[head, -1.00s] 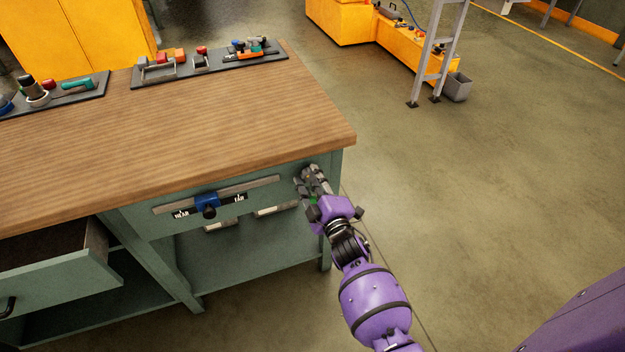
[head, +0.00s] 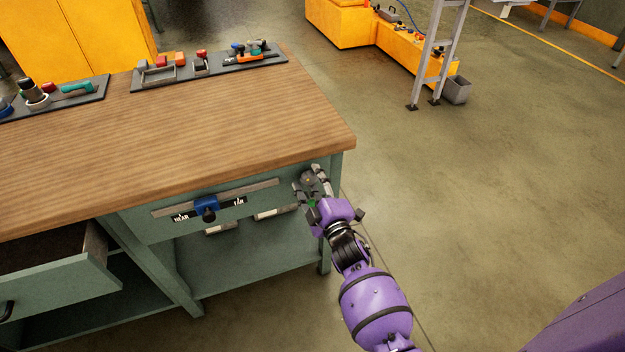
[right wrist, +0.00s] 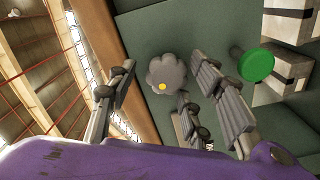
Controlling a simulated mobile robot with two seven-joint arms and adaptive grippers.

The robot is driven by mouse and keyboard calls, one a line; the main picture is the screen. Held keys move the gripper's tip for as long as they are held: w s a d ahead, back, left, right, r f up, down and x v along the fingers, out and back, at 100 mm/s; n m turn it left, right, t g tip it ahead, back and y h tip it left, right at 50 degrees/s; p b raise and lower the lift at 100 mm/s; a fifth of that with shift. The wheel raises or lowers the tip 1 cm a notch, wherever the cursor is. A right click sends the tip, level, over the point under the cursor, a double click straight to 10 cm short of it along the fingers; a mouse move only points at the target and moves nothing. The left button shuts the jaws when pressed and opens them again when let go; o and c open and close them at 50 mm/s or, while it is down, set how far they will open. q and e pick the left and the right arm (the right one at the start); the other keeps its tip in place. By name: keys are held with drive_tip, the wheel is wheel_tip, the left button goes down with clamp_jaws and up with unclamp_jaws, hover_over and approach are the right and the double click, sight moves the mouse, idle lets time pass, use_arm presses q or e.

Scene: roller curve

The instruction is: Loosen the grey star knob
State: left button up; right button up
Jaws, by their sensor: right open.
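The grey star knob (right wrist: 167,72) is on the green bench front in the right wrist view. It has a lobed rim and a small yellow dot near its lower edge. My right gripper (head: 312,180) is at the right end of the bench front, under the worktop edge. Its fingers are spread apart and empty, one on the left and two on the right of the knob in the right wrist view. No finger clearly touches the knob there. In the head view the fingers largely hide the knob. My left gripper is not in view.
A blue slider (head: 206,203) sits on a grey rail with NEAR and FAR labels, left of my right gripper. A green round knob (right wrist: 257,64) shows in the right wrist view. An open drawer (head: 62,287) juts out at the lower left. Floor right of the bench is clear.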

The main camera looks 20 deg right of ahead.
drive_tip(key=s, duration=1.1)
drive_tip(key=shift+s+d, duration=0.2)
drive_tip(key=shift+s, duration=0.05)
use_arm(q)
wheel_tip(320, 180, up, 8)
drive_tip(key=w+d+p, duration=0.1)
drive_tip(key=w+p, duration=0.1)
drive_tip(key=p, duration=0.6)
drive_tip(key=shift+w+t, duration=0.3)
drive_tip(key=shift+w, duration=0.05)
use_arm(e)
drive_tip(key=s+f+m+g, duration=0.2)
drive_tip(key=s+m+g, duration=0.1)
drive_tip(key=s, duration=0.8)
drive_tip(key=s+f+m+g, duration=0.3)
drive_tip(key=s+m, duration=0.2)
drive_tip(key=s, duration=0.6)
drive_tip(key=s+f+m+g, duration=0.2)
drive_tip(key=s+m+g, duration=0.1)
drive_tip(key=s, duration=0.9)
drive_tip(key=shift+a+f+m, duration=0.35)
drive_tip(key=shift+m, duration=0.45)
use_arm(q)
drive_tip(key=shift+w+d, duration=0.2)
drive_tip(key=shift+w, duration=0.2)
